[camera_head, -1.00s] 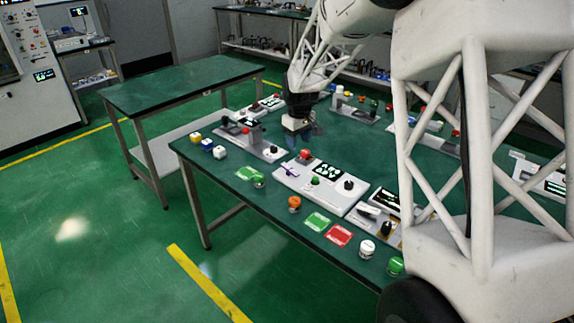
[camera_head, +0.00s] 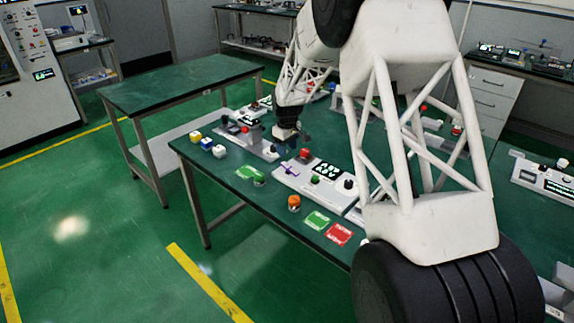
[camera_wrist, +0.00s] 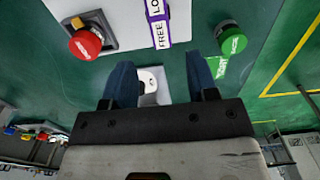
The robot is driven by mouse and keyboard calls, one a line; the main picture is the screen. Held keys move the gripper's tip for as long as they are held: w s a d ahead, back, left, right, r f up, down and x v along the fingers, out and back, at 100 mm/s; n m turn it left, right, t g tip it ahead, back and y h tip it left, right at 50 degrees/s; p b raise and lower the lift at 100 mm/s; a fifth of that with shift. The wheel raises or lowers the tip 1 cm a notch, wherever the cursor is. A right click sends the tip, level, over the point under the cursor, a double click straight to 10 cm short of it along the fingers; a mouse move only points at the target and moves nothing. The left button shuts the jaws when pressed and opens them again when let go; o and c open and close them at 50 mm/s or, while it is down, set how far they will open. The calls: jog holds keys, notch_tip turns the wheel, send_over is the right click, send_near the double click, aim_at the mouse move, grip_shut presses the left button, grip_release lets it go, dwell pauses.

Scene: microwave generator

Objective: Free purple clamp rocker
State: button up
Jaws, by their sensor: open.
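The purple clamp rocker (camera_head: 291,169) sits at the left end of a white control panel (camera_head: 300,186) on the green table. In the wrist view the purple rocker (camera_wrist: 157,22) is at the top centre, with white labels reading "FREE" and a cut-off "LO". My gripper (camera_wrist: 161,80) has two blue fingers spread apart with nothing held between them. The rocker lies beyond the fingertips and apart from them. In the head view my gripper (camera_head: 290,136) hangs over the table, behind the panel.
A red button (camera_wrist: 85,43) and a green button (camera_wrist: 231,38) flank the rocker in the wrist view. On the table are an orange-topped knob (camera_head: 294,202), a green card (camera_head: 317,220), a red card (camera_head: 339,234) and several small cubes (camera_head: 207,143). A bare green table (camera_head: 180,82) stands behind at left.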

aim_at(287, 165)
jog(key=shift+f, duration=0.15)
jog(key=shift+f, duration=3.75)
